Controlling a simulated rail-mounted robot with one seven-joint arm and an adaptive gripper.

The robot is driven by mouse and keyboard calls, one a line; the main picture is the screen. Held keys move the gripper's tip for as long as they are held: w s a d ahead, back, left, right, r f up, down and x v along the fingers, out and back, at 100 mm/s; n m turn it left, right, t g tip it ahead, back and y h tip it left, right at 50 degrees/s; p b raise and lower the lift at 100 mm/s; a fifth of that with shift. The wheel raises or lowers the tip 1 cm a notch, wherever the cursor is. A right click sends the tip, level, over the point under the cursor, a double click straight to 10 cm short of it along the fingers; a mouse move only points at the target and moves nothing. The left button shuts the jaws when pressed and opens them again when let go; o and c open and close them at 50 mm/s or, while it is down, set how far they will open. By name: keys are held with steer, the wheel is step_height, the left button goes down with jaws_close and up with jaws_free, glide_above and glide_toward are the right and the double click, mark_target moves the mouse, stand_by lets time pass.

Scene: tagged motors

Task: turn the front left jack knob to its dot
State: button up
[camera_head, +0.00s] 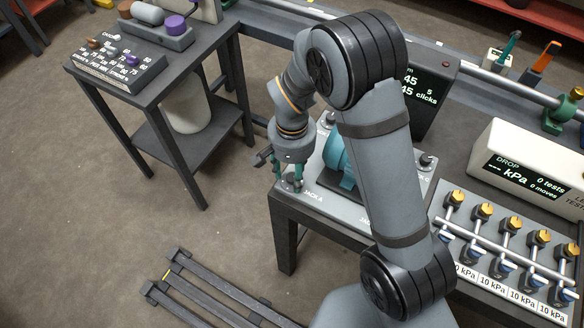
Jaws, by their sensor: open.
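The front left jack knob (296,185), small and dark, sits at the left front corner of the grey motor plate (335,203), near a white "JACK" label. My gripper (287,175) points down right at this knob. Its teal fingers are open, one on each side of or just above the knob; I cannot tell whether they touch it. The knob's dot and pointer are too small or hidden to make out. A teal motor (337,152) stands on the plate, partly hidden by my arm.
Other jack knobs show at the back left (329,118) and back right (426,161); the front right is behind my arm. A dark readout box (437,78) stands behind. A valve panel (500,262) is at right, a side table (150,88) at left.

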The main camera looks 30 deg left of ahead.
mark_target(292, 177)
step_height(292, 177, up, 12)
stand_by(0.4)
steer(key=shift+f, duration=0.2)
step_height(292, 177, down, 12)
steer(key=shift+r, duration=0.15)
stand_by(0.5)
